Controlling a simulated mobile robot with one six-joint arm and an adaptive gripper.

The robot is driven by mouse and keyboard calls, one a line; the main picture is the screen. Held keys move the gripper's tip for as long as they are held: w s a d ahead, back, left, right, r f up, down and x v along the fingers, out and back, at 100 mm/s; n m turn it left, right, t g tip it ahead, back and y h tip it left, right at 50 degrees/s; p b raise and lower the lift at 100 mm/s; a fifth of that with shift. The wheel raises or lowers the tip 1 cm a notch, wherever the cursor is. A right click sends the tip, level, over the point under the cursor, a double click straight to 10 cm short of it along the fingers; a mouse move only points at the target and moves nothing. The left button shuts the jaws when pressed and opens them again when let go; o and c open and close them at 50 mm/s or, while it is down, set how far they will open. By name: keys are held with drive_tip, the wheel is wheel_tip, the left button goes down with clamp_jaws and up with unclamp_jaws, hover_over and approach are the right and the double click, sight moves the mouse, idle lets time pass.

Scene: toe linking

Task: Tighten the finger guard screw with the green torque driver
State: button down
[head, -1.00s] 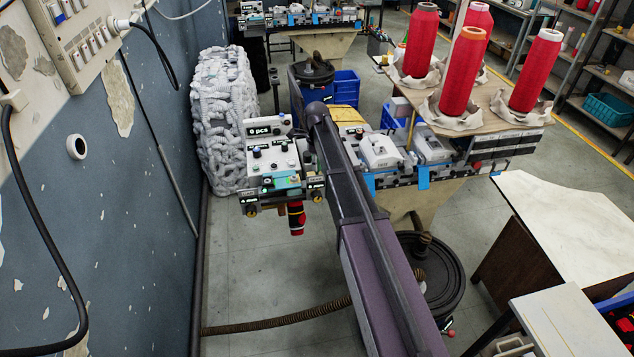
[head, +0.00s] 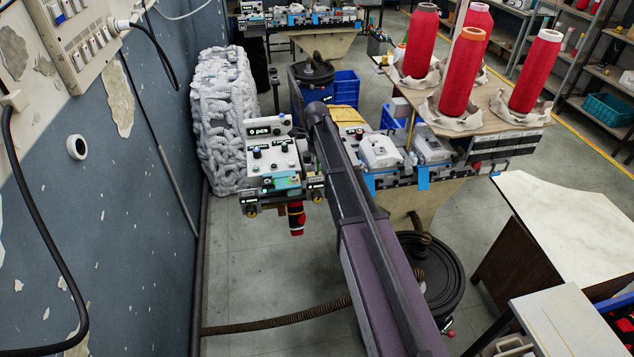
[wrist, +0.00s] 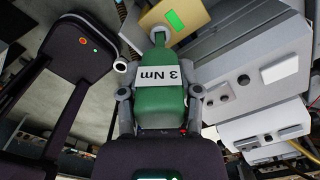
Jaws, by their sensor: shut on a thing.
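The green torque driver (wrist: 160,107) fills the middle of the wrist view, with a white label reading "3 Nm" upside down. My gripper (wrist: 158,92) is shut on its green body, one finger on each side. The driver's narrow end points away toward a tan plate (wrist: 176,17) with a bright green patch. I cannot tell whether the tip touches anything. The finger guard and its screw cannot be made out. In the head view my own arm hides the gripper and driver, beside the machine (head: 390,165).
A control box (head: 273,160) reading "0 pcs" stands left of my arm. Red yarn cones (head: 461,70) stand on a board above the machine. A bag of white material (head: 222,120) leans by the blue wall. A hose (head: 275,322) lies on the floor.

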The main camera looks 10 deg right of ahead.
drive_tip(key=shift+r+p, duration=1.45)
drive_tip(key=shift+r, duration=0.1)
wheel_tip(320, 180, up, 4)
drive_tip(key=p, duration=0.4)
drive_tip(key=shift+f, duration=0.1)
idle(0.3)
idle(0.4)
drive_tip(key=n, duration=0.5)
drive_tip(key=shift+n, duration=0.5)
drive_tip(key=shift+n, duration=2.4)
